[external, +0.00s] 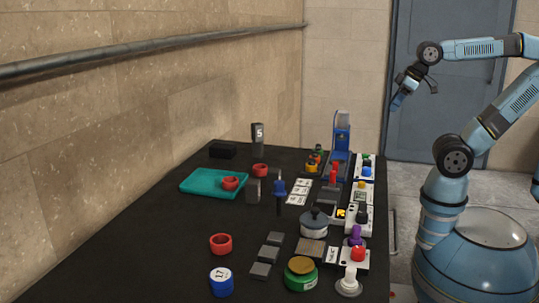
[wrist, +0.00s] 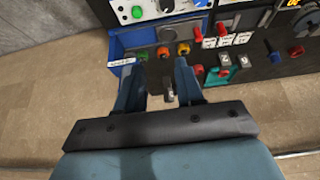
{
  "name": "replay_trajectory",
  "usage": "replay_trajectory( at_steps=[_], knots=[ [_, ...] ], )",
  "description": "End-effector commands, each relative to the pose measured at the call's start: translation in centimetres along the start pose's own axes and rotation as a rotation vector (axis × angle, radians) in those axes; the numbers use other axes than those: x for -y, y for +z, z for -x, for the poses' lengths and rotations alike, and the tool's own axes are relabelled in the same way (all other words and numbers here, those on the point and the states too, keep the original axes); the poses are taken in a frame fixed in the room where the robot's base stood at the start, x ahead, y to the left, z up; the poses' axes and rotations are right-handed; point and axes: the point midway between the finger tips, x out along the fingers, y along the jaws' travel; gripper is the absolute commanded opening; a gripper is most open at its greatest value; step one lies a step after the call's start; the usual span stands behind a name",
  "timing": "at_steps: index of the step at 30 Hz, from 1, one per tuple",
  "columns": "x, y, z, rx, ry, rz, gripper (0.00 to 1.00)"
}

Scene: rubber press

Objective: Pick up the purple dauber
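The purple dauber (external: 356,235) stands near the right edge of the dark table, in the front half, beside a red-knobbed item. I cannot make it out in the wrist view. My gripper (external: 414,94) is raised to the right of the table's far end, well above and apart from the dauber. In the wrist view my gripper (wrist: 159,82) has its two blue fingers spread, with nothing held between them.
A white-knobbed stamp (external: 349,281) and a green tin (external: 301,274) stand in front of the dauber. A grey pot (external: 314,223) is to its left. White control boxes (external: 359,215) and a tall blue press (external: 342,135) line the right edge behind it.

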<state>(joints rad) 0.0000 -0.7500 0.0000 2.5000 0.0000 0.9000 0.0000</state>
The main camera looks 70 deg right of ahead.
Motion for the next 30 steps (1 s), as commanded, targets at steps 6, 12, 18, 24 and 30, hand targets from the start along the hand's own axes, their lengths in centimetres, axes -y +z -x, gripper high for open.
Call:
replay_trajectory(
  at_steps=[6,12,18,24,30],
  knots=[
    [0.5,-0.2,-0.8,0.039,0.018,0.089,0.37],
    [2.2,-1.1,-3.5,0.153,0.088,0.405,0.37],
    [4.8,-2.2,-6.2,0.248,0.175,0.777,0.37],
    [8.5,-3.5,-8.7,0.306,0.273,1.159,0.37],
    [13.8,-4.4,-10.8,0.323,0.383,1.545,0.37]
  ],
)
